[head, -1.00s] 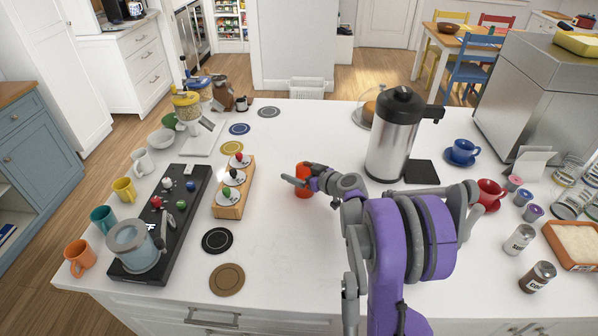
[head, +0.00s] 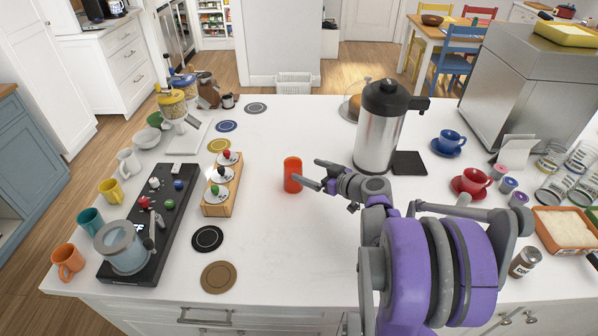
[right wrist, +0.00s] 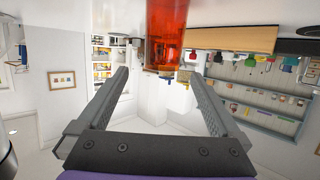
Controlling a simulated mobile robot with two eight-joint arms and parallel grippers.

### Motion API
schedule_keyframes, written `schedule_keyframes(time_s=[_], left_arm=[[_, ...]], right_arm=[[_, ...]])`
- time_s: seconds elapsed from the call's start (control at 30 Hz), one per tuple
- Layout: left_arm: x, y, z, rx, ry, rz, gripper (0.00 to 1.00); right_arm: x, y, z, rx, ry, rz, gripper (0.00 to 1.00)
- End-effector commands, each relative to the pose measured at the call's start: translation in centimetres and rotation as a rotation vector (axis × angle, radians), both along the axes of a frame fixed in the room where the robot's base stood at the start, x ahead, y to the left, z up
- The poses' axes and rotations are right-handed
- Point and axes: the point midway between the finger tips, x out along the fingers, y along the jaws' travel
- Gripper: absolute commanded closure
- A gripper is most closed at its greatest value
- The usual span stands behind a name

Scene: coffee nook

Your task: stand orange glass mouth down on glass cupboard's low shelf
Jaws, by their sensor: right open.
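The orange glass (head: 292,175) stands upright on the white counter, right of the wooden rack. I cannot tell whether its mouth is up or down. My right gripper (head: 310,172) is open and empty just right of the glass, its fingers pointing left towards it. In the right wrist view, which looks upside down, the glass (right wrist: 166,35) shows at the top centre, beyond the open fingers (right wrist: 162,88) and apart from them. My left gripper is not in view. I cannot make out the glass cupboard in the head view.
A steel jug (head: 380,128) stands behind my right arm. A wooden rack (head: 222,190) and a black tray (head: 150,235) lie left of the glass. Red (head: 475,180) and blue cups (head: 450,141) stand at right. Counter in front of the glass is clear.

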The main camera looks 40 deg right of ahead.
Motion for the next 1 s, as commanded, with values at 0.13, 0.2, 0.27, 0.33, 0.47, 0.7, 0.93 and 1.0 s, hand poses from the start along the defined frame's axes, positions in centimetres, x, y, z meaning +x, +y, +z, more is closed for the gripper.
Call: schedule_keyframes(time_s=[0.13, 0.2, 0.27, 0.33, 0.47, 0.7, 0.93, 1.0], left_arm=[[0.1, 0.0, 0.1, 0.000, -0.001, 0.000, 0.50], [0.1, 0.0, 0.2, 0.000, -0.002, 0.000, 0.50], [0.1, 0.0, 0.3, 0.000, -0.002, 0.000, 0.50], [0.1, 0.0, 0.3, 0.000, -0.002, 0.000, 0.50], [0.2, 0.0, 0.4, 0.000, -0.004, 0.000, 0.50], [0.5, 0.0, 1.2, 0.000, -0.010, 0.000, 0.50], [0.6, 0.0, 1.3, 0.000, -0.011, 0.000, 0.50], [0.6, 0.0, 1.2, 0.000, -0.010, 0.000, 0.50]], right_arm=[[2.2, 0.3, -0.7, 0.000, 0.001, 0.004, 0.00], [3.3, 0.4, -1.0, 0.000, 0.001, 0.003, 0.00], [4.0, 0.4, -1.3, 0.000, 0.001, 0.003, 0.00], [4.6, 0.5, -1.5, 0.000, 0.002, 0.001, 0.00], [5.4, 0.6, -1.7, -0.001, 0.002, 0.001, 0.00], [8.8, 1.2, -2.6, 0.000, 0.001, 0.002, 0.00], [9.9, 1.2, -3.1, -0.001, 0.002, 0.000, 0.00], [9.9, 1.2, -3.1, 0.000, 0.002, 0.000, 0.00]])
